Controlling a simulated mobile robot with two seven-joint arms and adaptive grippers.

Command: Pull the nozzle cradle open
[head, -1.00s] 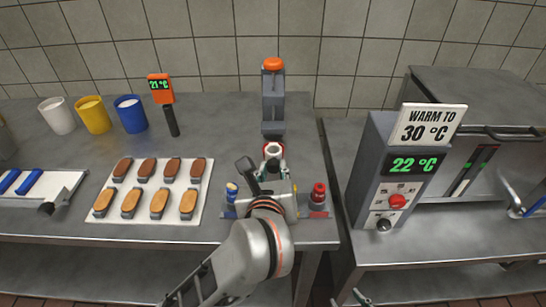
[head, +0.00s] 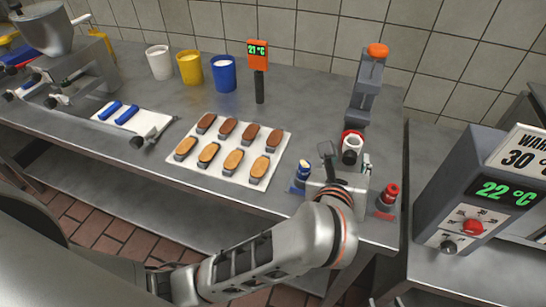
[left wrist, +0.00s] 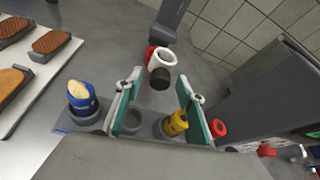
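A grey upright dispenser (head: 367,85) with an orange top knob stands at the right end of the table. A white ring with a red part (head: 351,143), which looks like the nozzle cradle, sits low on its front. In the left wrist view the ring (left wrist: 167,56) has a dark cylinder under it. My left gripper (head: 346,168) is over the nozzle rack (head: 297,188). Its two teal-padded fingers (left wrist: 160,82) are apart, with nothing gripped; the cradle shows just beyond them.
The rack holds a blue nozzle (left wrist: 82,98), a yellow nozzle (left wrist: 176,123) and a red nozzle (head: 389,193). A white tray (head: 222,166) of biscuits lies left. A control box (head: 470,190) reading 22 °C stands right, across a gap between tables.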

